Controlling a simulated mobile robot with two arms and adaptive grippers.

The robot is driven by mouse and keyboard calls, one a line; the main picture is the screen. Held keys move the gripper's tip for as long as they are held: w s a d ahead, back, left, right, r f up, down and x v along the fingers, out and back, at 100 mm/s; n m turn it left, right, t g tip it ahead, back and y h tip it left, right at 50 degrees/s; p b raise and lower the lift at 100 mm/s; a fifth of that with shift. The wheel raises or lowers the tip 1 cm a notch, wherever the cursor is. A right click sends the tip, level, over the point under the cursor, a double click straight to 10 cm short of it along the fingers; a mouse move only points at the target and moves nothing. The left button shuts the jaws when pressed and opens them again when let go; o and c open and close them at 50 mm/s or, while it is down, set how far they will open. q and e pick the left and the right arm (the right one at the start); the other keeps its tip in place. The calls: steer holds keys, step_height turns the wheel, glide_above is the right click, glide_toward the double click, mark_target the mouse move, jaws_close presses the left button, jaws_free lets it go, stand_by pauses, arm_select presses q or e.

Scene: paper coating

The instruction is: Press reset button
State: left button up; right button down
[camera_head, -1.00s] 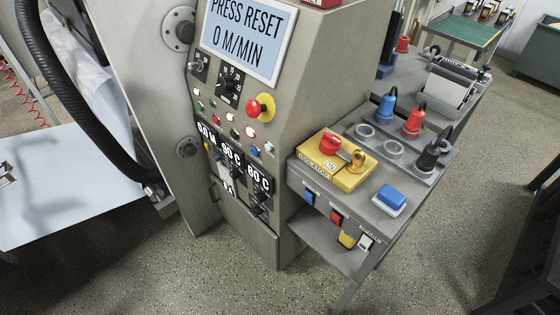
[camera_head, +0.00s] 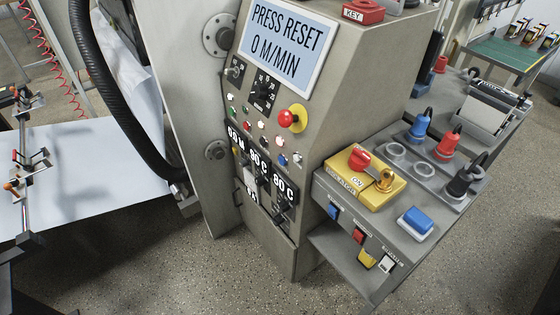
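A grey control panel (camera_head: 262,205) stands in the middle. Its screen (camera_head: 288,44) reads "PRESS RESET 0 M/MIN". Below it are small white, green, red and blue buttons; a small blue button (camera_head: 282,159) sits at their lower right. Their labels are too small to read, so I cannot tell which is reset. A red mushroom button (camera_head: 287,118) on a yellow base is beside them. A larger blue button (camera_head: 416,221) sits on the side console. Neither of my grippers is in view.
The side console (camera_head: 412,262) juts out at right, with a yellow isolator box (camera_head: 350,188), blue, red and black plugs and several coloured switches. A black hose (camera_head: 108,110) and white sheet (camera_head: 95,180) are at left. The speckled floor (camera_head: 190,275) is clear in front.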

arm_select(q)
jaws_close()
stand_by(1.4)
